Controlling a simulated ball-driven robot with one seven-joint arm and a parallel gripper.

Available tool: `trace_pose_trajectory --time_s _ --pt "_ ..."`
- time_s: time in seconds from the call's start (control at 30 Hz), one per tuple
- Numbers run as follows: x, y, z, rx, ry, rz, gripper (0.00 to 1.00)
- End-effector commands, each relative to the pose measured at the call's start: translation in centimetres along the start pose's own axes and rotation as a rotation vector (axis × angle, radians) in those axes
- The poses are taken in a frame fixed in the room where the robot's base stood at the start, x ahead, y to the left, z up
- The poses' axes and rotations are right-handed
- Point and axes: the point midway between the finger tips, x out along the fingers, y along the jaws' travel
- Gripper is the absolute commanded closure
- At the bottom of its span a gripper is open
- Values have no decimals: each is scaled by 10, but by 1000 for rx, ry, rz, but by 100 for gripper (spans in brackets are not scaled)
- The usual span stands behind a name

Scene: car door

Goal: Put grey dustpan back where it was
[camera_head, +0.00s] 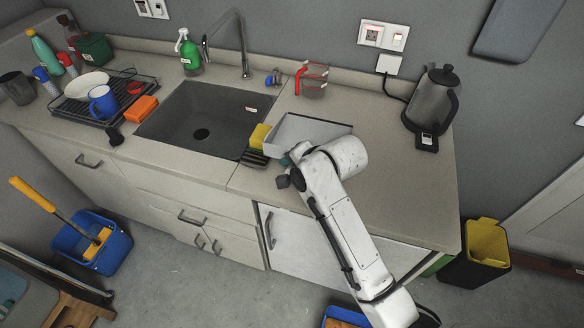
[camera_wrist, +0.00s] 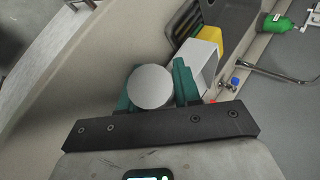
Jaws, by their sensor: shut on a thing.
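The grey dustpan (camera_head: 308,131) is at the counter just right of the sink, its open pan toward the back wall. I cannot tell whether it touches the counter. My gripper (camera_head: 287,168) is at the dustpan's near side, partly hidden behind my wrist. In the wrist view, the teal fingers of my gripper (camera_wrist: 155,88) are shut on the dustpan's handle, whose round grey end shows between them. Part of the light pan of the dustpan (camera_wrist: 206,66) shows beyond the right finger. The handle's length is hidden.
A yellow sponge (camera_head: 260,136) stands by the sink (camera_head: 200,122), close to the dustpan's left. A red-handled measuring cup (camera_head: 312,80) is behind it, and a kettle (camera_head: 432,100) is at the right. The counter between dustpan and kettle is clear.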

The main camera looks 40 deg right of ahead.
Motion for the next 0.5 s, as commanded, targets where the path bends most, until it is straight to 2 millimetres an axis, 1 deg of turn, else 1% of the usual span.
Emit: trace_pose_trajectory --time_s 0.1,0.2,0.5 --pt "8 8 0 1 1 0 100" --pt "11 10 1 0 1 -2 100" --pt "13 12 1 0 1 -2 100"
